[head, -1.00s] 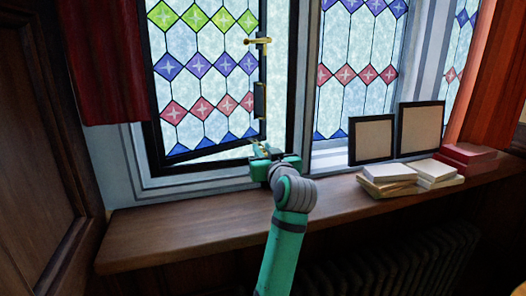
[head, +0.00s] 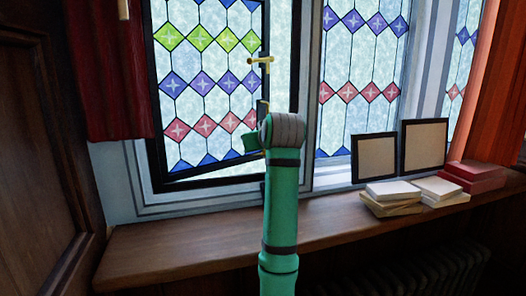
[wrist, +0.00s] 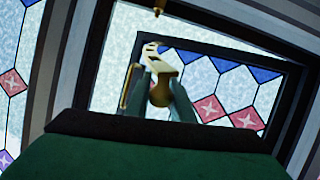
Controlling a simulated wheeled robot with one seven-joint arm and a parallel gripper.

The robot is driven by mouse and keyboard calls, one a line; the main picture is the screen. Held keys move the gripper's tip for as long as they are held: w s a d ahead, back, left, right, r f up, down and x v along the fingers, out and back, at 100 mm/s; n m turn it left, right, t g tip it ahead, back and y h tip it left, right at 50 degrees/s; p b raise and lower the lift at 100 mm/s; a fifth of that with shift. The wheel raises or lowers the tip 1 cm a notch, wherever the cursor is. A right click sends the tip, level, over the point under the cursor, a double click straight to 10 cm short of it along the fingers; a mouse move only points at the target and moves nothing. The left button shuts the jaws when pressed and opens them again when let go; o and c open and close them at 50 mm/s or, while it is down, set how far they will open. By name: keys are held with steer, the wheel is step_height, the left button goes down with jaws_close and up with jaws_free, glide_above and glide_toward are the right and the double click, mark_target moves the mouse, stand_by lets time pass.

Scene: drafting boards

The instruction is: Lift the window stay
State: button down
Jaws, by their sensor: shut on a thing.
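In the wrist view, my gripper (wrist: 165,95) is shut on a brass bar, the window stay (wrist: 163,74), which stands up between its two dark teal fingers. In the head view my own arm hides the stay and the fingertips; only part of the green gripper body (head: 252,143) shows beside the wrist. My gripper is at the lower right of the dark-framed left window (head: 200,60), whose bottom rail sits at an angle to the outer frame.
A brass handle (head: 260,60) is on the window's right edge above my wrist. The wooden sill (head: 190,245) is bare at left. Two picture frames (head: 374,158), pale books (head: 392,200) and red books (head: 472,177) stand at right. A red curtain (head: 102,75) hangs at left.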

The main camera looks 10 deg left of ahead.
steer(key=shift+w+a+r, duration=0.1)
steer(key=shift+a+r, duration=0.1)
steer(key=shift+r, duration=0.1)
steer(key=c, duration=1.5)
jaws_free()
steer(key=shift+c, duration=0.2)
steer(key=v, duration=1.1)
